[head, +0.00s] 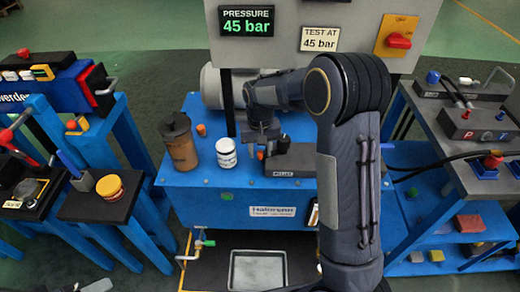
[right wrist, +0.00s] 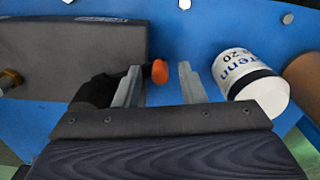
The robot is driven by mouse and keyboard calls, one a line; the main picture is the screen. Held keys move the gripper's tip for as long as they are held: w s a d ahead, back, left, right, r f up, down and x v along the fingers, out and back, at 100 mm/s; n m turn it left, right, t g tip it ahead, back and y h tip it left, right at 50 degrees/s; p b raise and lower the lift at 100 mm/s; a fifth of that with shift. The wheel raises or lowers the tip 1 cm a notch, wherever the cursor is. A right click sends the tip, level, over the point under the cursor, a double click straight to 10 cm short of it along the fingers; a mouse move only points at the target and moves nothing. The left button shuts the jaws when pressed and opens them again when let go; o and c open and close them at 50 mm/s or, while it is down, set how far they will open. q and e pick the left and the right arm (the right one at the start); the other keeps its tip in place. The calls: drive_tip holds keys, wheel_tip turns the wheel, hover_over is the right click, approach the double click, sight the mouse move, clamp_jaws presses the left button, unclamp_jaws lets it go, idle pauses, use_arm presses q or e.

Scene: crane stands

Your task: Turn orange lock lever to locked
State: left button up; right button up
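The orange lock lever shows in the right wrist view as a rounded orange tip (right wrist: 160,71) on a black stem, beside a dark grey block (right wrist: 75,50). In the head view a small orange spot (head: 260,155) shows just below my right gripper (head: 262,136), at the left end of the dark block. My right gripper (right wrist: 158,82) is open. In the right wrist view the orange tip lies in the gap between its fingers, nearer the left finger; I cannot tell if they touch. My left gripper is not in view.
A white labelled jar (head: 226,153) stands close left of the gripper, and it also shows in the right wrist view (right wrist: 250,80). A brown canister (head: 180,143) stands further left on the blue bench (head: 225,202). A panel with a 45 bar display (head: 246,22) rises behind.

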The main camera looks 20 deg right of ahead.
clamp_jaws()
drive_tip(key=shift+s, duration=0.15)
drive_tip(key=shift+s+r+n+p, duration=0.1)
drive_tip(key=shift+s+n+p, duration=0.2)
drive_tip(key=shift+s+n, duration=0.5)
drive_tip(key=s+n, duration=0.1)
drive_tip(key=n, duration=0.1)
drive_tip(key=d+n, duration=0.1)
drive_tip(key=shift+s+n+p, duration=0.35)
drive_tip(key=shift+s+n, duration=0.05)
drive_tip(key=n, duration=0.1)
drive_tip(key=s+d+n, duration=0.1)
drive_tip(key=n, duration=0.1)
drive_tip(key=s+n+p, duration=0.1)
drive_tip(key=shift+s+d, duration=0.15)
drive_tip(key=shift+d, duration=0.2)
drive_tip(key=shift+s+d+n+p, duration=0.25)
drive_tip(key=shift+d+n, duration=0.25)
drive_tip(key=shift+n, duration=0.45)
drive_tip(key=shift+s+d+n+p, duration=0.1)
drive_tip(key=shift+s+d+n, duration=0.3)
drive_tip(key=shift+n, duration=0.55)
drive_tip(key=shift+d, duration=0.1)
drive_tip(key=shift+o, duration=0.5)
unclamp_jaws()
